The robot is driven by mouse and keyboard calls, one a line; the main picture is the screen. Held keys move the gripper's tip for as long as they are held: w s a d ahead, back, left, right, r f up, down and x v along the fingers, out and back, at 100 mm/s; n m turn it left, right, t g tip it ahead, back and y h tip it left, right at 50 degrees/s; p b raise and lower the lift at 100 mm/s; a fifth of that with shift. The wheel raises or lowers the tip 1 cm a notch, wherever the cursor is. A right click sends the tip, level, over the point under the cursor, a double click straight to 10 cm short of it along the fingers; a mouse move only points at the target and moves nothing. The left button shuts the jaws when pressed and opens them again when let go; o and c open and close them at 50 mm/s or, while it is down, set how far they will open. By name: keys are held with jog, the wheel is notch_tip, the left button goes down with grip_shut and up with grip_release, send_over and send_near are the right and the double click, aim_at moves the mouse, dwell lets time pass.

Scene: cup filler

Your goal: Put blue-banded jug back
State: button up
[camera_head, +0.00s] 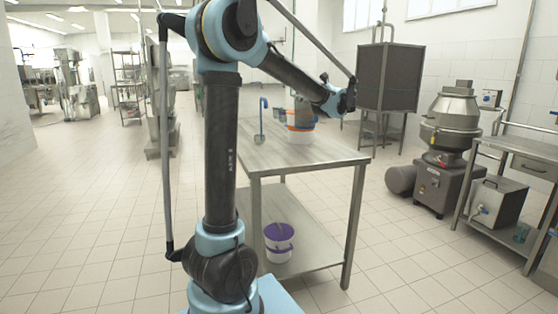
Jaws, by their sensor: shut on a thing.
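A small grey vessel (303,113), which looks like the jug, is at the far end of the steel table. I cannot make out a blue band on it. A white container with orange bands (300,134) stands on the tabletop directly below or behind it; the gap between them cannot be judged. My gripper (317,106) reaches in from the right at the grey vessel and is shut on it. The jaws are small and mostly hidden by my wrist.
A blue-handled ladle (262,122) and a small bluish-grey vessel (279,114) are on the steel table (290,158). A white bucket with purple trim (279,242) stands on the lower shelf. A mixer (446,140) stands right. The near tabletop is clear.

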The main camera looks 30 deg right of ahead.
jog(key=w+a+f+n+y, duration=0.3)
jog(key=w+a+y, duration=0.25)
jog(key=a, duration=0.25)
notch_tip(320, 180, down, 11)
jog(key=shift+w+a+r, duration=0.15)
jog(key=shift+w+a, duration=0.2)
jog(key=shift+a, duration=0.1)
jog(key=o, duration=2)
